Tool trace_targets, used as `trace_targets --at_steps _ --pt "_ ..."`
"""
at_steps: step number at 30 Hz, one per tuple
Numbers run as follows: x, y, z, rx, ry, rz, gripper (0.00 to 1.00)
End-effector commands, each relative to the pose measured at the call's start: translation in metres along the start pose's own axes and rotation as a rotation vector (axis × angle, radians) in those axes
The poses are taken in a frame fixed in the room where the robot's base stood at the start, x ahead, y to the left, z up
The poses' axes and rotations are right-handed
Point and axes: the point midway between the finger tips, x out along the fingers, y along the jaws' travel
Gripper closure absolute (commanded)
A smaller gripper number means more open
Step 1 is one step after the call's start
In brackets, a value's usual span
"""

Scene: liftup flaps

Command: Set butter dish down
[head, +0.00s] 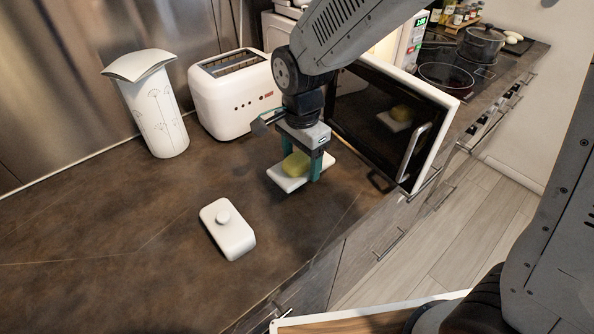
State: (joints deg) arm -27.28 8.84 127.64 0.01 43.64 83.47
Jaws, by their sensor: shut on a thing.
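The butter dish base (287,184) is a white rectangular tray with a yellow block of butter (295,165) on it. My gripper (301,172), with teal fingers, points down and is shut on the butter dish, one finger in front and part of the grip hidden. The dish is over the counter near the open microwave door; I cannot tell whether it touches the counter. The white dish lid (228,230) with a round knob lies apart on the counter, nearer the front.
The microwave door (378,125) stands open just right of my gripper and mirrors the dish. A white toaster (232,95) and a white canister (153,108) stand behind to the left. The brown counter (110,240) is clear left of the lid. A stove with a pot (482,42) is farther back.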

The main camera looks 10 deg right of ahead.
Motion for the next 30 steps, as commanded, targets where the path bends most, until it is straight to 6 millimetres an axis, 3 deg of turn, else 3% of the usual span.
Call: trace_targets --at_steps 12,23,24,26,30 --pt "0.044 -0.001 0.002 -0.003 0.0 0.0 0.69" --pt "0.048 -0.001 0.002 -0.005 0.0 -0.001 0.69" --pt "0.048 -0.001 0.002 -0.005 0.0 -0.001 0.23" --pt "0.048 -0.001 0.002 -0.004 0.0 -0.001 0.09" --pt "0.048 -0.001 0.002 -0.004 0.0 -0.001 0.09"
